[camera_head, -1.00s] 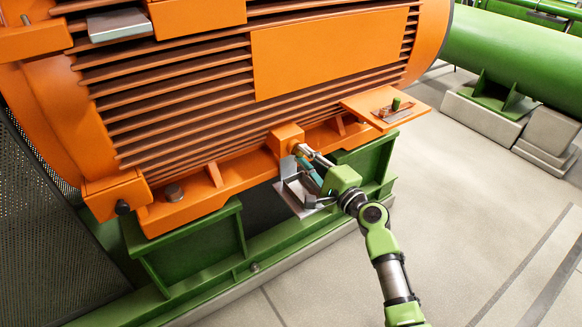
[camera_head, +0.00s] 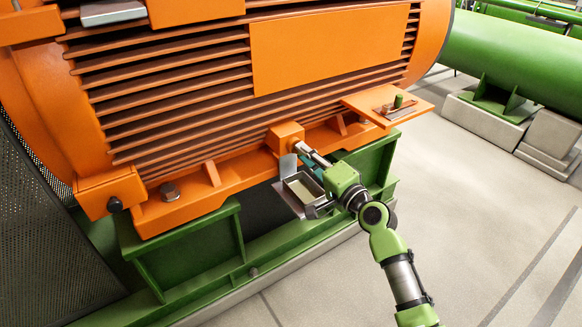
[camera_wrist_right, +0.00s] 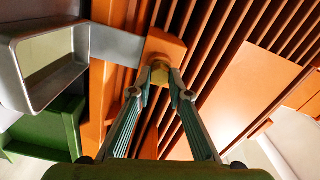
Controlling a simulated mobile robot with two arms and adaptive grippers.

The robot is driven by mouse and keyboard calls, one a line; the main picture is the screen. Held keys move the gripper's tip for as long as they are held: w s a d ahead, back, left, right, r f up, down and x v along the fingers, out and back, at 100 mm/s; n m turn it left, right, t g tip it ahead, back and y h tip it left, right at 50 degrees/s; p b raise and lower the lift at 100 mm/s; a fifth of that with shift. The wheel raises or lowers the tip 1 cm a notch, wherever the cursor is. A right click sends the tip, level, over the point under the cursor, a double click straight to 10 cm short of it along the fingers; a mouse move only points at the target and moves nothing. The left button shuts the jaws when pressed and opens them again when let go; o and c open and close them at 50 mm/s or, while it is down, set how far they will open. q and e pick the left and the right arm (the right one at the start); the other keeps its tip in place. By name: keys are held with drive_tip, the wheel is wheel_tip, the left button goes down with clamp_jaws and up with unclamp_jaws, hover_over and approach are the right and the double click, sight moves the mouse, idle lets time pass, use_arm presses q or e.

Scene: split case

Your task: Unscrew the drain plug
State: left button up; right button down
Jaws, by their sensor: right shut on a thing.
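The drain plug shows in the right wrist view as a small brass-coloured piece (camera_wrist_right: 160,74) at the face of an orange block (camera_wrist_right: 166,45). In the head view this orange block (camera_head: 285,138) sticks out low on the orange machine, and the plug is hidden by my fingers. My right gripper (camera_head: 305,151) reaches in from the lower right. Its two fingertips (camera_wrist_right: 160,80) close on the plug from both sides. Whether the plug has come away from the block cannot be told. My left gripper is in neither view.
A grey metal tray (camera_head: 284,191) hangs just below the block, close to my right gripper; its rim (camera_wrist_right: 22,88) shows in the wrist view. An orange shelf (camera_head: 420,103) holds a small green-topped item. Green base beams (camera_head: 225,282) lie below.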

idle(0.3)
drive_tip(key=shift+p+v, duration=0.6)
drive_tip(key=shift+v, duration=1.5)
